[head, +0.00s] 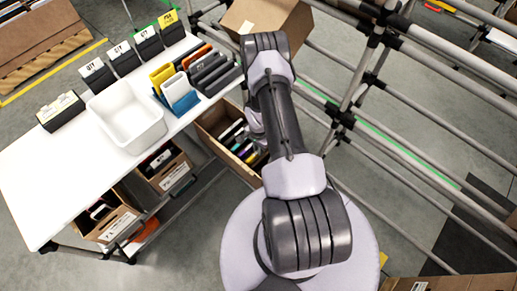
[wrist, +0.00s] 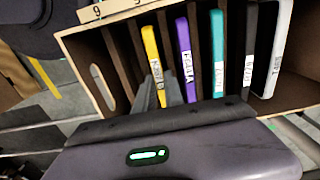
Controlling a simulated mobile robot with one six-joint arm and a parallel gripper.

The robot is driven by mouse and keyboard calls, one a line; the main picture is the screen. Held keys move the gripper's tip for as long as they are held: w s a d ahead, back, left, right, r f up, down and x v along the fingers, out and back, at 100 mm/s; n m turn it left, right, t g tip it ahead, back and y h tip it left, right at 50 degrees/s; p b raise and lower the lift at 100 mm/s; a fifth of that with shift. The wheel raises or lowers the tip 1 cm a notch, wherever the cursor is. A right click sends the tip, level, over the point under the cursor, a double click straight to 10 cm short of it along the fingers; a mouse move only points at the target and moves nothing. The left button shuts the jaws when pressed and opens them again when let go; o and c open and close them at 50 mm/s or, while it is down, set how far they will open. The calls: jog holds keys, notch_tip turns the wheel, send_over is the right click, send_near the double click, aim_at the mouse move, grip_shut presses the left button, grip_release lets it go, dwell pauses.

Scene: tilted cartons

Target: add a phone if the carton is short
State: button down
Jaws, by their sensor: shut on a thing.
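The carton (head: 222,156) is an open brown box with dividers, tilted beside the white table. It also fills the upper wrist view (wrist: 77,62). In it stand a yellow phone (wrist: 150,48), a purple phone (wrist: 184,45), a teal phone (wrist: 217,50), a black phone (wrist: 250,50) and a white phone (wrist: 277,48), each with a small label. My gripper (wrist: 166,88) is at the left end of this row, shut on the yellow phone at its labelled end. In the head view my arm hides the gripper.
Brown boxes (head: 163,168) sit below. Another carton (head: 268,16) is at the back. Grey pipe rails (head: 435,150) run along the right.

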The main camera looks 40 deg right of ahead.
dwell(0.4)
jog(key=c, duration=1.3)
grip_release()
jog(key=shift+c, duration=0.2)
notch_tip(320, 180, up, 17)
jog(key=p, duration=0.6)
jog(key=shift+r, duration=0.15)
notch_tip(320, 180, up, 7)
jog(key=p, duration=0.4)
